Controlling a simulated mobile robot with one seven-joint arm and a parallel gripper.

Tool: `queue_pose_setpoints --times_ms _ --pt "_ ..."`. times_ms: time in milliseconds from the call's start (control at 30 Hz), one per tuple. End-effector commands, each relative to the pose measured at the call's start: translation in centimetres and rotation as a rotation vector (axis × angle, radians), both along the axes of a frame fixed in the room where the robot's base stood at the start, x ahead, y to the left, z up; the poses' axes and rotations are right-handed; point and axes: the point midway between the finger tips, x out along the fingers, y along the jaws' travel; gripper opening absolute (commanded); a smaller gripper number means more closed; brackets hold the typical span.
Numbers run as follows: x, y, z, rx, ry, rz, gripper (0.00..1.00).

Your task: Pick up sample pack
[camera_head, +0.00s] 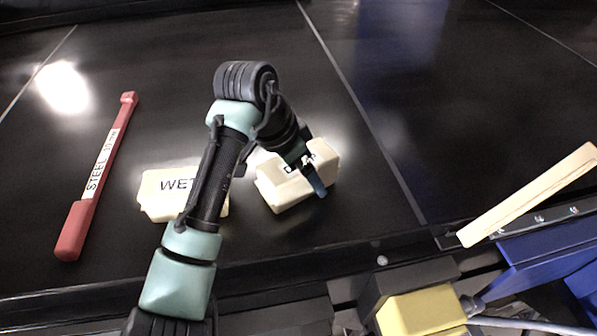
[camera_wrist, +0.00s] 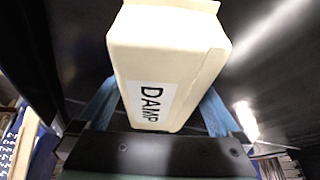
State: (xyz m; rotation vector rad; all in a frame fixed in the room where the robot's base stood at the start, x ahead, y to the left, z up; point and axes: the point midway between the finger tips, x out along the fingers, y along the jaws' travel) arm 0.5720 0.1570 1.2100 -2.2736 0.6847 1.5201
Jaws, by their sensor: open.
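A cream pack labelled DAMP (camera_head: 285,193) lies on the dark surface near the middle in the head view. In the wrist view the DAMP pack (camera_wrist: 172,55) fills the middle, label toward the camera. My gripper (camera_head: 314,180) is over the pack's right part, partly covering its label. In the wrist view my gripper (camera_wrist: 160,105) is open, with one blue finger on each side of the pack. The fingertips are partly hidden there, and I cannot tell whether they touch it. A second cream pack, labelled WET (camera_head: 160,187), lies to the left, partly hidden by my arm.
A red bar labelled STEEL (camera_head: 95,178) lies at the far left. A pale bar (camera_head: 530,194) lies at the right above a blue structure (camera_head: 545,250). A yellow block (camera_head: 420,312) is at the lower right. The dark surface (camera_head: 400,90) behind the packs is clear.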

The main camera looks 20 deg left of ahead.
Motion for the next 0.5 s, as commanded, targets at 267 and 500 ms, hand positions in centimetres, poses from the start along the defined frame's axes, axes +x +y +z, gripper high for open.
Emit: queue_pose_setpoints --times_ms 267,500 --pt "-0.01 0.01 -0.36 0.000 0.000 0.000 1.00" --pt "-0.01 0.00 -0.35 0.000 0.000 0.000 0.95"
